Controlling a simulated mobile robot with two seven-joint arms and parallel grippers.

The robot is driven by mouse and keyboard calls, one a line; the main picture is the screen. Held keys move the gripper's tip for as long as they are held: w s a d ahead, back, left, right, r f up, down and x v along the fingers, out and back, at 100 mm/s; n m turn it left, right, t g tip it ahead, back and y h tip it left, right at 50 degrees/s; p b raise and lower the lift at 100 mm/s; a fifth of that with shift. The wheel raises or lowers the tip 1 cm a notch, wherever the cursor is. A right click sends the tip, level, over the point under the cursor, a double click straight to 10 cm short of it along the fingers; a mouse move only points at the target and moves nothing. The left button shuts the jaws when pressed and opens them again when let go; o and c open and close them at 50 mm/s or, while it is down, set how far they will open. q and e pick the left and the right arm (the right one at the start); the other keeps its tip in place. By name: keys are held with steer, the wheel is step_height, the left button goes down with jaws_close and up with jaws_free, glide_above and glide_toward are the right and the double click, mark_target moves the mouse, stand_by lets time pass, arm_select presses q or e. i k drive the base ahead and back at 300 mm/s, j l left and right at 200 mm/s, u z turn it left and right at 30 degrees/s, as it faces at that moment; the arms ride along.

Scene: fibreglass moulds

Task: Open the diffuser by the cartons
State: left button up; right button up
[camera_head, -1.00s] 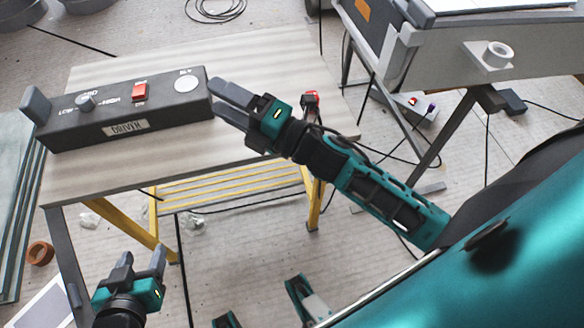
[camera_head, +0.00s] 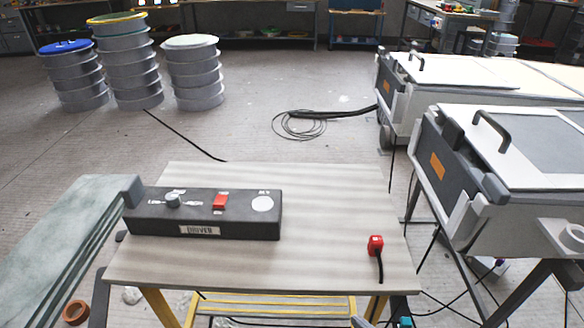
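I see no cartons, and nothing I can surely name as the diffuser. Two grey-and-white lidded units stand at the right. The near unit (camera_head: 478,185) has a dark end with an orange label and a black handle on its closed lid. The far unit (camera_head: 440,85) looks alike and is also closed. Only a grey tip and a bit of teal, probably my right gripper (camera_head: 366,322), show at the bottom edge; its fingers are too cut off to read. My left gripper is out of view.
Drums (camera_head: 125,65) stand at the back left. A coiled cable (camera_head: 300,124) lies on otherwise open floor beyond the table. Cables run below the near unit.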

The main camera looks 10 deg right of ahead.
mark_target(530, 150)
steer(key=z, duration=1.55)
